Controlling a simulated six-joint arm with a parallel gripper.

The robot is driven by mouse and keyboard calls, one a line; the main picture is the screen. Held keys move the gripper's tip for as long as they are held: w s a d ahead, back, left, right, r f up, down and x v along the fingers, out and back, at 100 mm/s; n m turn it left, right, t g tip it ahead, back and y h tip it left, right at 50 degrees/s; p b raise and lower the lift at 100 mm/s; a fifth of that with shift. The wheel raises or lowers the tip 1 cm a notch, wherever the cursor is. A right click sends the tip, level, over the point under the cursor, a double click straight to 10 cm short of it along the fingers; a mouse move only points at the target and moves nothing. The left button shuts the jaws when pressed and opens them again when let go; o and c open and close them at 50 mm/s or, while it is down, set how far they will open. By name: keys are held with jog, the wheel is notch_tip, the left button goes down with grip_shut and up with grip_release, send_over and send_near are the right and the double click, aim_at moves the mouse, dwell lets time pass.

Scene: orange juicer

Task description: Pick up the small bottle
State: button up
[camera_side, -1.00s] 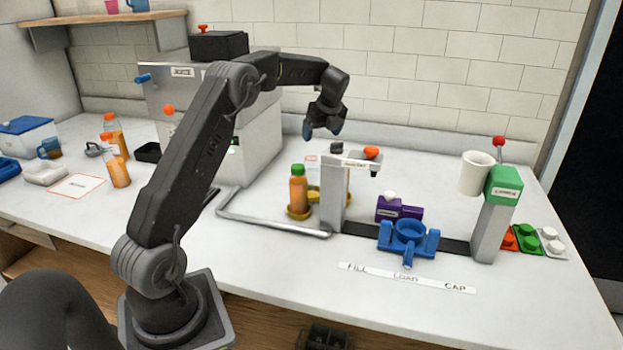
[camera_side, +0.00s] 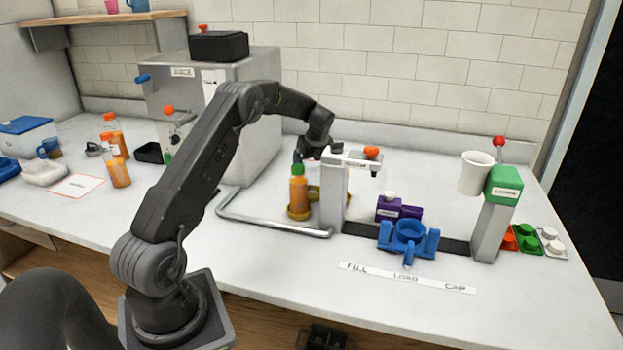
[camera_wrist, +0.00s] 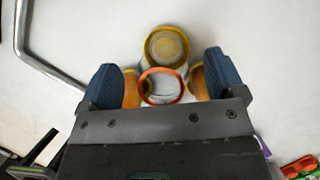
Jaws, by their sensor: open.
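A small orange bottle with a green cap (camera_side: 298,189) stands upright on a yellow round base (camera_side: 298,213), left of the grey filling post, in the side view. My gripper (camera_side: 309,155) is just above and behind the cap, pointing down. In the wrist view, the blue fingertips of my gripper (camera_wrist: 165,80) are spread apart. Between them lie an orange-red ring (camera_wrist: 162,72) and orange shapes beside each finger. A yellow round holder (camera_wrist: 167,46) shows just beyond them. I cannot tell which of these is the bottle; no green cap shows there.
The grey filling post (camera_side: 334,197) stands close right of the bottle. A metal rail (camera_side: 272,229) runs in front. A blue cradle (camera_side: 408,238), purple block (camera_side: 400,210) and capping post (camera_side: 492,225) stand further right.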

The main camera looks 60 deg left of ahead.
jog(key=c, duration=1.2)
jog(key=shift+r, duration=0.1)
